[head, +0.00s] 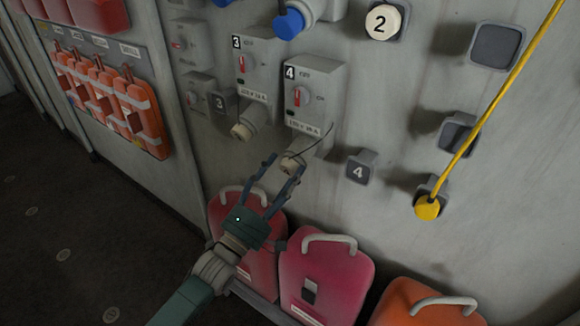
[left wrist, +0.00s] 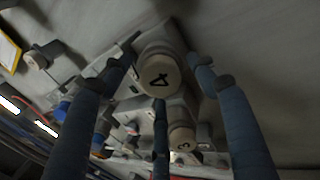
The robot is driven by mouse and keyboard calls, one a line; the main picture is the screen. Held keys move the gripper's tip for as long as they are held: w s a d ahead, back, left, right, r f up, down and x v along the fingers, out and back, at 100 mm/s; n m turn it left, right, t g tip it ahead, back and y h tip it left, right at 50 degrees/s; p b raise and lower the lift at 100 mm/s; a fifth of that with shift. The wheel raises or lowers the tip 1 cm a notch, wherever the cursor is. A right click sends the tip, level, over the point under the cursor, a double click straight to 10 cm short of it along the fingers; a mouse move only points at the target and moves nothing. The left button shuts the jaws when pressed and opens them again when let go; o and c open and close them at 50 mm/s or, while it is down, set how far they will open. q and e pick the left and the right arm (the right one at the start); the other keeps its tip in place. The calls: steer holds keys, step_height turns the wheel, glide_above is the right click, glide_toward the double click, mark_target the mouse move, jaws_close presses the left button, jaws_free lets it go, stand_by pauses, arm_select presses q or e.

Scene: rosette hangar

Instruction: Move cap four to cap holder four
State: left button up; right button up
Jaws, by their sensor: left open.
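Cap four (left wrist: 160,82), a beige round cap marked 4, sits on the end of the socket under the grey switch box four (head: 312,88). In the head view the cap (head: 291,163) shows between my fingers. My left gripper (head: 285,164) is open, its fingers spread around the cap; I cannot tell whether any finger touches it. In the left wrist view the fingers stand left, right and below the cap. Cap holder four (head: 360,168), a grey block marked 4, is on the wall to the right of the cap and looks empty. My right gripper is out of view.
Switch box three (head: 241,66) with its beige cap (head: 243,130) is just left. A yellow cable with a yellow plug (head: 428,208) hangs at right. Red (head: 245,203), magenta (head: 325,275) and orange (head: 425,303) cases stand below. The wall between socket and holder is mostly clear.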

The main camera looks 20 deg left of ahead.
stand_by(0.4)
arm_select(q)
jaws_close()
steer(key=shift+s+a+f, duration=0.1)
steer(key=shift+s+f, duration=0.1)
steer(key=shift+f, duration=0.05)
steer(key=shift+s+a, duration=0.25)
steer(key=shift+s, duration=0.4)
steer(key=shift+p+v, duration=0.35)
steer(key=shift+v, duration=1.7)
steer(key=shift+f, duration=0.1)
